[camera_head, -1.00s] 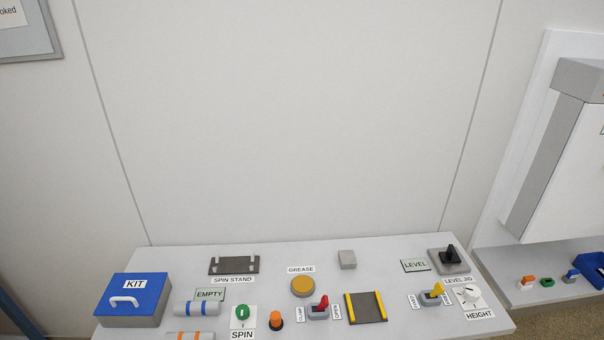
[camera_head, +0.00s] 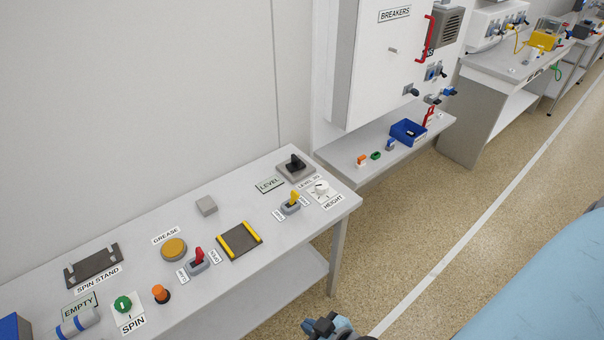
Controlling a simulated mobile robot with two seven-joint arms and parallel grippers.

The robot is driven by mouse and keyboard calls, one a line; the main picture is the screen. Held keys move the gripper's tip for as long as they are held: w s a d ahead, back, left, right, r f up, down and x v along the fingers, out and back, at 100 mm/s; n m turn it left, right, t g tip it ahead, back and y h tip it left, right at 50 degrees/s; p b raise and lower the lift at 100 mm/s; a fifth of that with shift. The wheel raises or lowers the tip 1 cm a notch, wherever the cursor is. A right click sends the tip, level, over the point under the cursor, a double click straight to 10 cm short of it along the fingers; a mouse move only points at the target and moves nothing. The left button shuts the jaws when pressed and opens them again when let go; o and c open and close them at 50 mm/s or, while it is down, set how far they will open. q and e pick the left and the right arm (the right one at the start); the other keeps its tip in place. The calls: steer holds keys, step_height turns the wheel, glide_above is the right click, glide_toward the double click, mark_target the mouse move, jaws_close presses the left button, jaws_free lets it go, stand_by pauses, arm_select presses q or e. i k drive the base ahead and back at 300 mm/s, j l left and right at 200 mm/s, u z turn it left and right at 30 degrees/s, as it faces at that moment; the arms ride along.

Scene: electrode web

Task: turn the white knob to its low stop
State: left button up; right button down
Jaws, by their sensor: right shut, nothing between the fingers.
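The white knob (camera_head: 320,187) sits on a white plate labelled HEIGHT at the right end of the table (camera_head: 225,297). Its pointer direction is too small to read. My right gripper (camera_head: 322,325) shows at the bottom edge of the view, dark with bluish parts, shut and empty. It is in front of the table's right end, well apart from the knob. My left gripper is out of view.
Left of the knob stands a yellow-handled switch (camera_head: 294,199); behind it is a black-handled level jig (camera_head: 295,164). A red-handled switch (camera_head: 197,258) and a yellow-edged dark tray (camera_head: 239,241) are further left. Open floor (camera_head: 400,230) lies right of the table.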

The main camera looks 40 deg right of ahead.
mark_target(322, 187)
steer(key=z, duration=1.25)
